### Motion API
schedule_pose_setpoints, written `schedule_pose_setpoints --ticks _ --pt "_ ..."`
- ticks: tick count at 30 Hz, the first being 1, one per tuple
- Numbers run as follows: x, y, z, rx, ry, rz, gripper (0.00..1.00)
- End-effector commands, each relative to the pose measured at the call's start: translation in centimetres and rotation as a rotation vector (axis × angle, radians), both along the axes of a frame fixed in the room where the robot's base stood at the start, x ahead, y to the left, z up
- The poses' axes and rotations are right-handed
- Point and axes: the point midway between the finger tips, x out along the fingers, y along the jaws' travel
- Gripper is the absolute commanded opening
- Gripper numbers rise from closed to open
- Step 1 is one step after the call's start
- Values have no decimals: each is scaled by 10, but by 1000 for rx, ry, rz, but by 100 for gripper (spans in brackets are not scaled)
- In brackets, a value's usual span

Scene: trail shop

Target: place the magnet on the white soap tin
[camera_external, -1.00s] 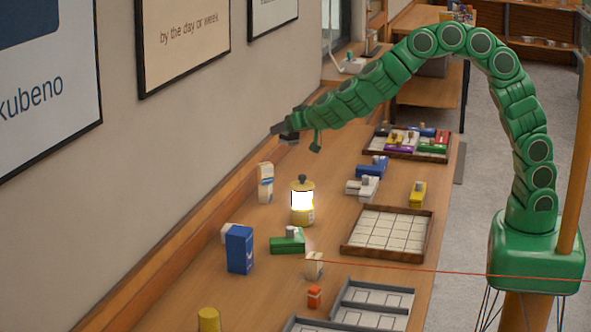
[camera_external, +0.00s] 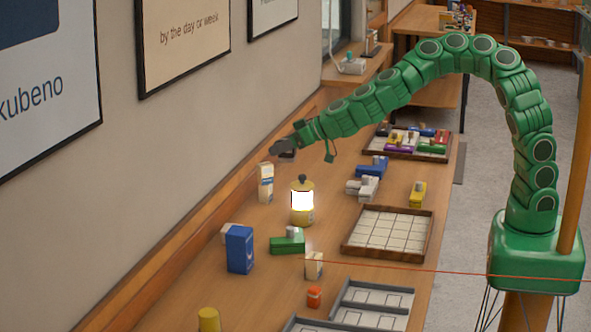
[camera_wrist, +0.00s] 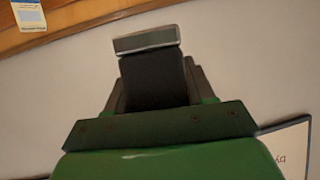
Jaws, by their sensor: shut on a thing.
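My gripper (camera_external: 280,148) is raised over the far left side of the table, near the wall. In the wrist view, it (camera_wrist: 150,72) is shut on a flat grey bar (camera_wrist: 146,39), which looks like the magnet; the fingers partly hide it. A low white block with a grey piece on top, probably the white soap tin (camera_external: 360,188), sits near the middle of the table, right of the lantern. My gripper is well to its left and higher, apart from it.
A glowing yellow lantern (camera_external: 302,216) and a cream carton (camera_external: 265,184) stand below my gripper. A blue tin (camera_external: 371,169) adjoins the white one; a yellow tin (camera_external: 417,195) is to its right. An empty tiled tray (camera_external: 388,233) lies nearer, and a blue box (camera_external: 239,250) stands nearer left.

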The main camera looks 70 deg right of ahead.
Motion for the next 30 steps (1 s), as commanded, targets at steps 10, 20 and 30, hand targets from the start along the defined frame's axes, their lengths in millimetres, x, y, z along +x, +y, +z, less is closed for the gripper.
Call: schedule_pose_setpoints --ticks 10,20,30 --pt "7 24 -20 -13 -2 215 18" --pt "12 37 -35 -30 -9 409 18" --pt "15 48 -49 -47 -18 645 18"
